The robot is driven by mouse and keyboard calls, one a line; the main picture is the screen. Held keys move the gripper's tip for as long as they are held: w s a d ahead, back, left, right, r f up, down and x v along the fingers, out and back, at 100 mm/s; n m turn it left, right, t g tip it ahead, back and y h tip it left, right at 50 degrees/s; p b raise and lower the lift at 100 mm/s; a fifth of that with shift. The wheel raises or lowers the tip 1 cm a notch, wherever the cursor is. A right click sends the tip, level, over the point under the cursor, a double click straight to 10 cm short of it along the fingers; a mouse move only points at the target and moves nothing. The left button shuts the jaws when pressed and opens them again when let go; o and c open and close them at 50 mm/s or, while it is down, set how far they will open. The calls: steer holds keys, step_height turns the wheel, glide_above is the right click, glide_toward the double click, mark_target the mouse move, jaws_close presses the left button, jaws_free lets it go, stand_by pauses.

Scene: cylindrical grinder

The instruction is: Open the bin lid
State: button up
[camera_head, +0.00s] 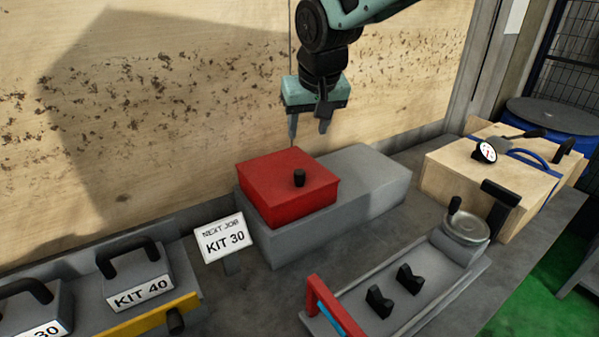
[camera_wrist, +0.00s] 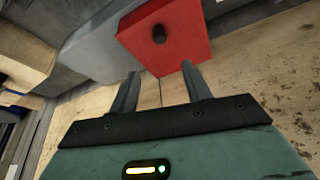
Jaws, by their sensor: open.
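My gripper (camera_head: 308,132) hangs above and behind the lid, fingers pointing down, open and empty, apart from the knob. In the wrist view, the red lid (camera_wrist: 168,38) and its knob (camera_wrist: 159,34) show beyond the two spread fingertips (camera_wrist: 160,72). The inside of the bin under the lid is hidden.
A "NEXT JOB KIT 30" sign (camera_head: 222,238) stands left of the bin. A "KIT 40" case (camera_head: 138,278) sits further left. A grey fixture (camera_head: 400,290) with a handwheel is in front, and a wooden box (camera_head: 490,180) with a dial gauge is right. A wooden panel (camera_head: 150,90) rises behind.

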mark_target(300, 171)
steer(key=p+x, duration=0.4)
steer(key=x, duration=1.2)
steer(key=shift+a+f, duration=0.1)
steer(key=shift+f, duration=0.2)
jaws_close()
steer(key=shift+r, duration=0.1)
